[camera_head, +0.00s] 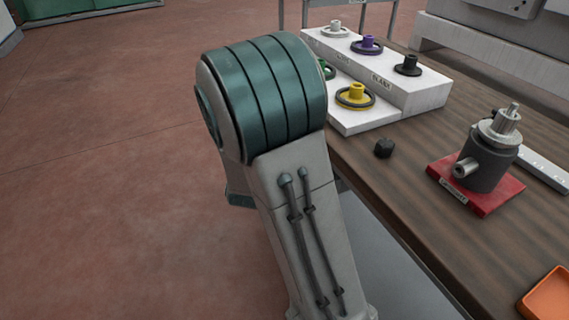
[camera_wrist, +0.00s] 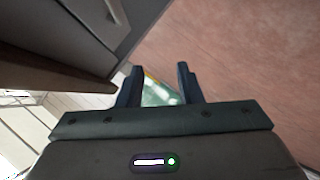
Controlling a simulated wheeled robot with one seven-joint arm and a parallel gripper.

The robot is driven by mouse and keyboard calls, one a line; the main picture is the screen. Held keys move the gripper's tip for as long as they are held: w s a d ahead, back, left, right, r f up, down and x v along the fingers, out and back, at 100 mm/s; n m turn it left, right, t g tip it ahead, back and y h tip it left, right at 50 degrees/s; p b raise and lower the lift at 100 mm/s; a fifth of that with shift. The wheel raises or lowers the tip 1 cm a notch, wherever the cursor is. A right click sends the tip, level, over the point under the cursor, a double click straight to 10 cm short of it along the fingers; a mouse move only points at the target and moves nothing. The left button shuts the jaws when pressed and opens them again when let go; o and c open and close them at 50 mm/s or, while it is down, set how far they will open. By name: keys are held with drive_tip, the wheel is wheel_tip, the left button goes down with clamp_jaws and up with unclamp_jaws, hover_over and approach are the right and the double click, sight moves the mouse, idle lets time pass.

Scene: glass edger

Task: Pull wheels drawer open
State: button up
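A grey cabinet or drawer front (camera_wrist: 75,28) fills the upper left of the wrist view, with a dark handle-like part (camera_wrist: 114,12) near the top. No label is readable, so I cannot tell whether it is the wheels drawer. My gripper (camera_wrist: 158,75) is open, its two dark fingers apart with nothing between them. It is apart from the grey front, which lies to the left of the fingers. In the head view my arm hides the gripper, and no drawer front shows clearly there.
Reddish floor (camera_head: 110,180) left of the bench is clear.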

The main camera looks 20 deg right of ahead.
drive_tip(key=d+f+n+t+h+b, duration=0.3)
drive_tip(key=d+f+n+h+b, duration=0.3)
drive_tip(key=f+h, duration=0.25)
drive_tip(key=shift+t, duration=0.4)
drive_tip(key=b+x, duration=0.3)
drive_tip(key=x, duration=1)
drive_tip(key=shift+w+r, duration=0.1)
drive_tip(key=shift+r, duration=0.1)
drive_tip(key=shift+a, duration=0.1)
clamp_jaws()
